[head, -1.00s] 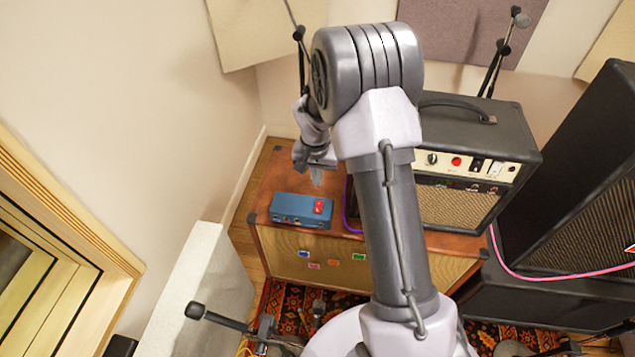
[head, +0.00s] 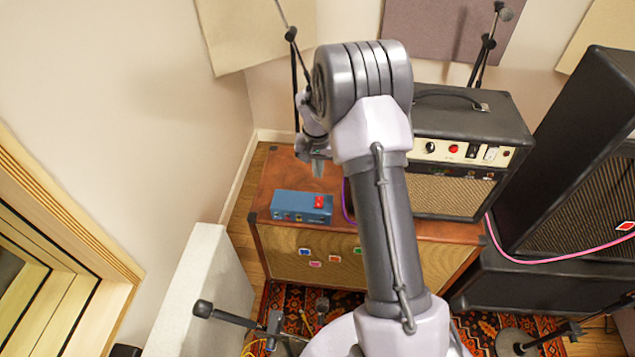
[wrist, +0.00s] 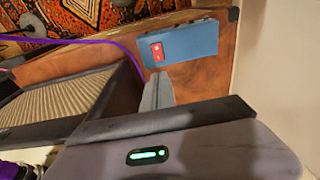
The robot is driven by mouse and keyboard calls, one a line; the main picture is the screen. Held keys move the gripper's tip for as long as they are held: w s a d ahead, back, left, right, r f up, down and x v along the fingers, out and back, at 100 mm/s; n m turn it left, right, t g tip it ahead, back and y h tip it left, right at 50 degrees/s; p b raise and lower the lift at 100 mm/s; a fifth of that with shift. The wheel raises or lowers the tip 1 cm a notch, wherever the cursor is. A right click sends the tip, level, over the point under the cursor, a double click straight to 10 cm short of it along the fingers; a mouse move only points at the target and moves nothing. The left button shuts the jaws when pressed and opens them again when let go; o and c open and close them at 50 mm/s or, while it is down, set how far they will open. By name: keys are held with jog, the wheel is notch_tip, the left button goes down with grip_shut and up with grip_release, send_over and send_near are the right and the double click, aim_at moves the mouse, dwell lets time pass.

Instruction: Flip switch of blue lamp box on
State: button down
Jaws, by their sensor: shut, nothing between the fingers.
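The blue lamp box (head: 301,207) sits on the top of a brown wooden cabinet, near its front left corner. Its red switch (head: 319,202) is on the top face toward the right end. In the wrist view the blue box (wrist: 190,43) shows at the top, with the red switch (wrist: 157,51) at its left end. My gripper (head: 318,168) is just behind and above the box in the head view. In the wrist view my gripper's fingertips (wrist: 160,78) are shut and empty, pointing at the switch end of the box. I cannot tell whether they touch it.
A black amp (head: 450,150) stands on the cabinet (head: 285,262) to the right, close to my arm. A purple cable (head: 346,202) runs beside the box. A black speaker stack (head: 575,150) is at the far right. The cabinet top left of the box is clear.

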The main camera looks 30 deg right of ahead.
aim_at(319, 199)
jog(key=f+b, duration=0.1)
jog(key=f, duration=0.3)
jog(key=w+f+b, duration=0.1)
jog(key=f, duration=0.3)
jog(key=d+f+b, duration=0.1)
jog(key=f+b, duration=0.1)
jog(key=f, duration=0.2)
jog(key=shift+w+d+f, duration=0.1)
jog(key=shift+w+f, duration=0.05)
jog(key=shift+f, duration=0.15)
jog(key=shift+f+b, duration=0.3)
jog(key=shift+b, duration=0.1)
jog(key=shift+s+a+r, duration=0.2)
jog(key=shift+s+a, duration=0.25)
jog(key=shift+s, duration=0.2)
notch_tip(319, 199, up, 14)
jog(key=s+p, duration=0.1)
jog(key=p, duration=0.5)
jog(key=shift+s+a, duration=0.2)
jog(key=shift+a, duration=0.25)
